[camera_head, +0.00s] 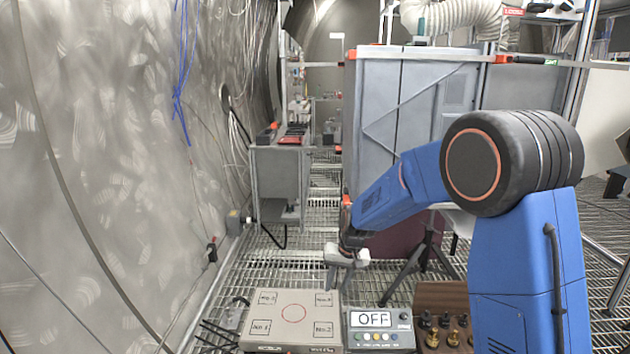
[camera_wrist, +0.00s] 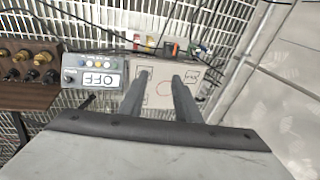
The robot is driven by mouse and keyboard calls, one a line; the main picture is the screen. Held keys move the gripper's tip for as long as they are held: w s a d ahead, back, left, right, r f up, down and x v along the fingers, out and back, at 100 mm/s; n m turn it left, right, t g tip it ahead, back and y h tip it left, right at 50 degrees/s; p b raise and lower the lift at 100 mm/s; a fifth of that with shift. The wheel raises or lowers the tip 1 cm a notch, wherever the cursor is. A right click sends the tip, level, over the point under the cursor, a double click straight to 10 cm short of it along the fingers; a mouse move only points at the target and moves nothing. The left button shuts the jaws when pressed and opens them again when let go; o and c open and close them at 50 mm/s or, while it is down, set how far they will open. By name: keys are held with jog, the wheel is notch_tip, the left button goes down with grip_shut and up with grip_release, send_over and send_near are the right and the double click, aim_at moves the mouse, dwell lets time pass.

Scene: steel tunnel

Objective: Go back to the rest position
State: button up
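My gripper (camera_head: 346,262) is at the end of my blue arm, raised above the far edge of a flat light board (camera_head: 272,322) in the head view. The board has a red circle and labelled squares near its corners. In the wrist view my gripper (camera_wrist: 160,76) has its two dark fingers apart, with the board (camera_wrist: 158,98) showing between and beyond them. I see nothing held between the fingers. The fingers hide part of the board.
A grey box (camera_head: 378,338) reading OFF, with coloured buttons, stands right of the board. Beside it is a brown wooden block (camera_head: 428,300) with brass and black knobs. A grey cabinet (camera_head: 400,110) stands behind; a curved metal wall (camera_head: 110,150) is at left. Grating floor (camera_head: 300,262) lies between.

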jog(key=s+d+r+t, duration=0.1)
jog(key=s+d+r, duration=0.65)
jog(key=s, duration=0.25)
jog(key=s+d+r+t, duration=0.1)
jog(key=s+d+r, duration=0.5)
jog(key=s+r, duration=0.3)
jog(key=s+d+h, duration=0.1)
jog(key=s+d, duration=0.3)
jog(key=s, duration=0.7)
jog(key=s+d+t+h, duration=0.1)
jog(key=s+d, duration=0.3)
jog(key=s, duration=0.7)
jog(key=shift+d, duration=0.3)
jog(key=shift+s+r, duration=0.1)
